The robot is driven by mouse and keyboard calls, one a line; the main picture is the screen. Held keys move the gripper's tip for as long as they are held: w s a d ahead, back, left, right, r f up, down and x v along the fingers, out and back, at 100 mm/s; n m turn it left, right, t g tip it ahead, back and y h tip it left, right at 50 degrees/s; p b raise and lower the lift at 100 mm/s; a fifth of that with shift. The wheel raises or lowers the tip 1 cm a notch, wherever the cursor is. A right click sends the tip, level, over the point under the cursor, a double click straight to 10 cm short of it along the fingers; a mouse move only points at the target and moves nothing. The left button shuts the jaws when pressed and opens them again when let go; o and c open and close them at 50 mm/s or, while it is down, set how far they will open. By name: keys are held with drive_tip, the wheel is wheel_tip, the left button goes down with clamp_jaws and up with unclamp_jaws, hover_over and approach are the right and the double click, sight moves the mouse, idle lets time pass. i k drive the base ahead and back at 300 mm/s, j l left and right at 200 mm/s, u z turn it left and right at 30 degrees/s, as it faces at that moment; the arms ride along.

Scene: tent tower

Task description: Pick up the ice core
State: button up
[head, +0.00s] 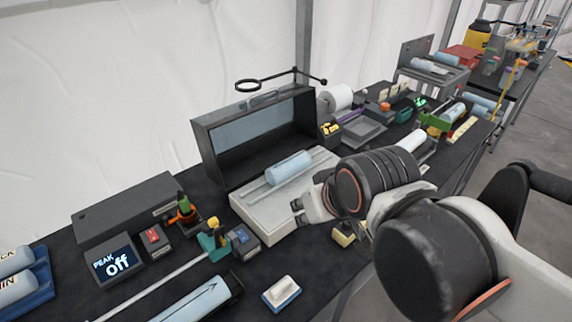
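A pale blue ice core (288,167) lies on a light grey tray (262,215) in front of an open dark case. Another pale blue core with a dark arrow-like line (195,303) lies in a holder at the lower left, partly cut off by the picture edge. My gripper (298,212) is over the tray's right part, in front of the first core and apart from it in the picture. Its two dark fingertips look spread, with nothing visible between them. My arm hides part of the tray and table on the right.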

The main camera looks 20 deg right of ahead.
sight(279, 173)
drive_tip(key=l+z, duration=0.5)
drive_tip(key=z, duration=0.2)
drive_tip(key=l+z, duration=0.35)
drive_tip(key=i+l, duration=0.15)
drive_tip(key=l, duration=0.25)
drive_tip(key=i+l+z, duration=0.15)
drive_tip(key=l, duration=0.25)
drive_tip(key=i+l, duration=0.2)
drive_tip(key=l, duration=0.2)
drive_tip(key=i+l+z, duration=0.15)
drive_tip(key=l, duration=0.25)
drive_tip(key=u, duration=2.35)
drive_tip(key=i+l+u, duration=0.1)
drive_tip(key=u, duration=0.15)
drive_tip(key=i+l+u, duration=0.55)
drive_tip(key=i+l, duration=0.15)
drive_tip(key=l, duration=0.1)
